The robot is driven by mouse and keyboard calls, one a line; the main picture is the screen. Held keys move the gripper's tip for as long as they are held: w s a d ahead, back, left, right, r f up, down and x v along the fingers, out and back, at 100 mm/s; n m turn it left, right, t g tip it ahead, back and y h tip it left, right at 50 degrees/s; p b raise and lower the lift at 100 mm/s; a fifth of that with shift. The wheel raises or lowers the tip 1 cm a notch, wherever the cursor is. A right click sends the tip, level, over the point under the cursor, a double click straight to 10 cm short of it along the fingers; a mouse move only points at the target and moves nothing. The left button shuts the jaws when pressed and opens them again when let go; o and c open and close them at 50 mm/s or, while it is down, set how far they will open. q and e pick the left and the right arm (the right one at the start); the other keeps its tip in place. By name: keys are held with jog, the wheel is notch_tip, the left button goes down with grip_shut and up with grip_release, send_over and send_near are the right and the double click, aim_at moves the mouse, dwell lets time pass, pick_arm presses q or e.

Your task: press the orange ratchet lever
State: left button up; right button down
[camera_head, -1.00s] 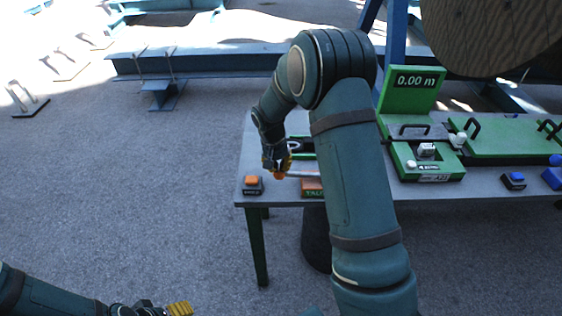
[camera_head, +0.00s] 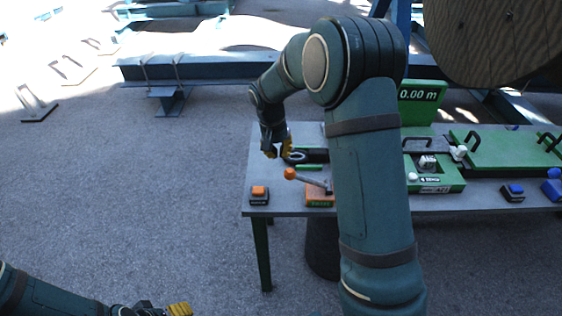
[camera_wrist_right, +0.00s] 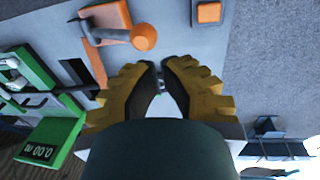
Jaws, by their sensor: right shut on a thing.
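The orange ratchet lever shows as an orange ball knob (camera_head: 289,174) on a grey bar, tilted up to the left from an orange base (camera_head: 318,197) on the table. In the right wrist view the knob (camera_wrist_right: 144,37) lies just beyond the fingertips, apart from them. My right gripper (camera_head: 279,152) is behind and above the knob, yellow-padded, with its fingertips (camera_wrist_right: 165,66) close together. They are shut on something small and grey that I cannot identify. My left gripper (camera_head: 178,309) shows only partly at the bottom edge; its jaw state is unclear.
An orange button (camera_head: 259,192) on a black box stands at the table's left corner. A green display (camera_head: 420,95) reads 0.00 m. Green clamp units, blue buttons (camera_head: 514,190) and a large wooden reel (camera_head: 490,40) are at right. My right arm hides the table's middle.

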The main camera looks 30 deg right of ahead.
jog(key=shift+w+a+r, duration=0.1)
jog(key=shift+a+r, duration=0.05)
jog(key=shift+r, duration=0.5)
jog(key=shift+a+r, duration=0.15)
jog(key=shift+r, duration=0.45)
jog(key=shift+f, duration=0.1)
